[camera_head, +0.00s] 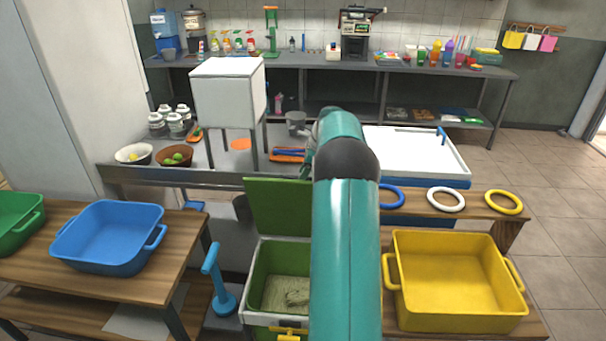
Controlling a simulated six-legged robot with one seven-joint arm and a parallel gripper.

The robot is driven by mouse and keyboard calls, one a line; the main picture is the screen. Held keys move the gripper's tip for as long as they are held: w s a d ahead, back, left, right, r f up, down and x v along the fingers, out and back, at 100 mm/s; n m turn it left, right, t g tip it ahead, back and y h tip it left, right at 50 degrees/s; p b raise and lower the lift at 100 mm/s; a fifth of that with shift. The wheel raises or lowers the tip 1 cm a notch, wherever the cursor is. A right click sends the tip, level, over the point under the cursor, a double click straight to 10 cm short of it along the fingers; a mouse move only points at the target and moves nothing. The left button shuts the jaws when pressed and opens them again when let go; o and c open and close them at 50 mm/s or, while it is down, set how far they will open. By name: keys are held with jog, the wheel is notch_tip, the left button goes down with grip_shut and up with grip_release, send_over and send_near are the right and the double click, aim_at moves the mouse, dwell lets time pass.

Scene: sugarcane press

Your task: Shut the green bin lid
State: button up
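The green bin (256,276) stands on the floor between two wooden tables, low in the middle of the view. Its green lid (279,206) stands upright at the back edge, open. Pale greenish matter (287,291) lies inside the bin. A yellow piece (288,332) shows at the bin's front. My teal arm reaches forward just right of the bin and hides its right side. My gripper is hidden behind the arm, so its fingers cannot be made out.
A blue tub (110,236) and a green tub (17,222) sit on the left table. A yellow tub (457,284) sits on the right table. A blue upright handle (217,280) stands just left of the bin. A metal counter with a white box (228,92) is behind the lid.

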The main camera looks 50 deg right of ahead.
jog(key=shift+w+a+f, duration=0.1)
jog(key=shift+w+f, duration=0.1)
jog(key=shift+f, duration=0.3)
jog(key=shift+c, duration=0.5)
grip_shut()
jog(key=shift+a, duration=0.1)
